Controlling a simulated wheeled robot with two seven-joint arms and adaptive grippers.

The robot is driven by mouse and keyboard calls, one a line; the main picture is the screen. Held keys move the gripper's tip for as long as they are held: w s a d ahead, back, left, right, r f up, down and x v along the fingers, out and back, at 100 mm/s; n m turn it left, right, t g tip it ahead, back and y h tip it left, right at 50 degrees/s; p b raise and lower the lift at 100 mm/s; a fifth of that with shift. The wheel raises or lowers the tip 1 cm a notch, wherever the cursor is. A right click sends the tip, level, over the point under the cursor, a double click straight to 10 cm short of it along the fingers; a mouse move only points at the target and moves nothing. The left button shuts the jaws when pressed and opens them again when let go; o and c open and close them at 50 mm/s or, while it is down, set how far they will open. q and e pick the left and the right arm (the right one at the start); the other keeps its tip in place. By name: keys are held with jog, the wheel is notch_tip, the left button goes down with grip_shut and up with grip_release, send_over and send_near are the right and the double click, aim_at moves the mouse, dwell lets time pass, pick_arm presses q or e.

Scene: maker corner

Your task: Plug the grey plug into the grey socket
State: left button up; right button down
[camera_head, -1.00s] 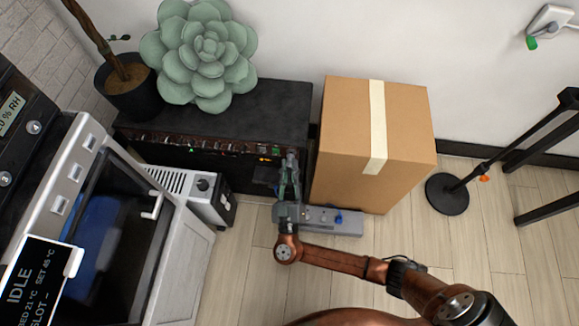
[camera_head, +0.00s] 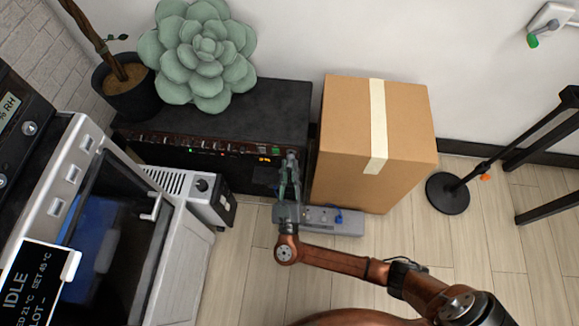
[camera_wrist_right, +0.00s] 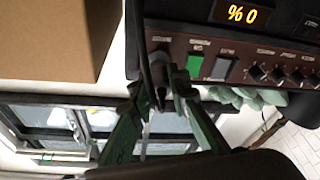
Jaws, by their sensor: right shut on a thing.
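My right gripper (camera_head: 290,160) is at the right end of the black amplifier's front panel, pointing at it. In the right wrist view its green fingers (camera_wrist_right: 160,92) are shut on a small dark grey plug (camera_wrist_right: 156,84), with a dark cable running up from it. The plug is close in front of the brown panel strip, left of a green-lit switch. The fingers and cable hide its tip, so I cannot tell whether it touches a socket. The grey socket cannot be made out clearly. My left gripper is not in view.
The black amplifier (camera_head: 250,105) stands against the wall, with a large succulent (camera_head: 205,50) on it. A cardboard box (camera_head: 350,120) stands close on its right. A grey power strip (camera_head: 330,221) lies on the floor below my wrist. A white printer-like machine (camera_head: 170,250) is at left.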

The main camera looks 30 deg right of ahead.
jog(key=shift+w+d, duration=0.3)
jog(key=shift+w, duration=0.15)
dwell(0.4)
jog(key=c, duration=1.8)
grip_release()
jog(key=shift+o, duration=0.2)
jog(key=v, duration=1.2)
